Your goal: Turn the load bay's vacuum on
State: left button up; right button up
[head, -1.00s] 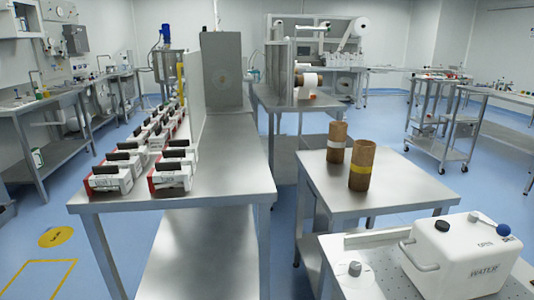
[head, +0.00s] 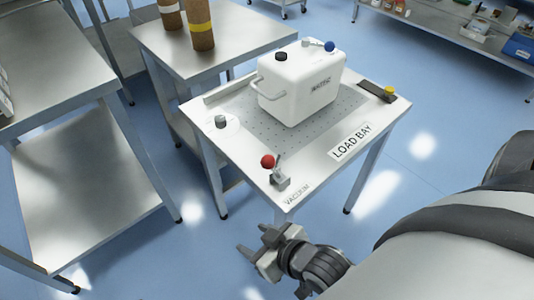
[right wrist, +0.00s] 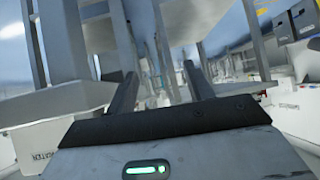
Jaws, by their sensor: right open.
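The load bay is a small metal table (head: 235,160) with a "LOAD BAY" label (head: 352,141) on its front right edge. The vacuum control is a small lever with a red ball knob (head: 268,161) on a grey base (head: 280,181). It stands at the table's front corner behind a "VACUUM" label (head: 296,194), its knob up and leaning slightly left. My right gripper (head: 254,241) is open and empty, in front of that corner and apart from the lever. In the right wrist view its two fingers (right wrist: 163,82) are spread with nothing between them. My left gripper is not in view.
A white water container (head: 300,90) with a black cap and blue-knobbed lever stands on the perforated plate. A grey knob (head: 221,121) and a dark block with a yellow button (head: 380,91) flank it. Another table (head: 65,60) stands left. Blue floor is clear in front.

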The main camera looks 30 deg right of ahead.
aim_at(268, 162)
jog(key=k, duration=0.5)
jog(key=u, duration=0.3)
jog(key=i, duration=0.45)
jog(key=z, duration=1.25)
